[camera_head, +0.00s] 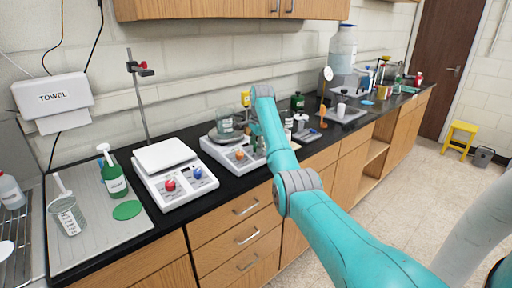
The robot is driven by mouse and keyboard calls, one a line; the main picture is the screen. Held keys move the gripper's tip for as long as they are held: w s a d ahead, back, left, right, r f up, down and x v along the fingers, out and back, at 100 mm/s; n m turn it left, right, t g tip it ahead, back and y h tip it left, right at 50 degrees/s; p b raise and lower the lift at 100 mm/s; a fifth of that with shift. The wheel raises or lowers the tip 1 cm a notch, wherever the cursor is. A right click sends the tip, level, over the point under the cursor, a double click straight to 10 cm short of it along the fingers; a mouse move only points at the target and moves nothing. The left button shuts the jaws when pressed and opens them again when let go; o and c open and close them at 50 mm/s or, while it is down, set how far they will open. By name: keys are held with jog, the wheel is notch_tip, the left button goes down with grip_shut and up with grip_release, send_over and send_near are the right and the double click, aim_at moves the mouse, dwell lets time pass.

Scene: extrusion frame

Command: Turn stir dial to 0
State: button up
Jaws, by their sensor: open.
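A white hotplate stirrer (212,146) stands at mid-counter with a glass bottle (225,122) on its round plate. Another stirrer (165,155) with a square white top stands to the left, with a red dial (170,185) and a blue dial (197,173). The dial labels and settings are too small to read. My gripper (258,143) is open, beside the right front of the mid-counter stirrer, partly hidden by my wrist. Contact with a dial cannot be told.
A stand (140,95) rises behind the left stirrer. A green bottle (115,180) and a beaker (68,215) stand on a grey mat at left. Several small items and a large jug (342,47) crowd the counter right of my gripper. The floor in front is clear.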

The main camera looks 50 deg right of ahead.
jog(key=shift+f, duration=0.4)
grip_shut()
jog(key=shift+n, duration=0.3)
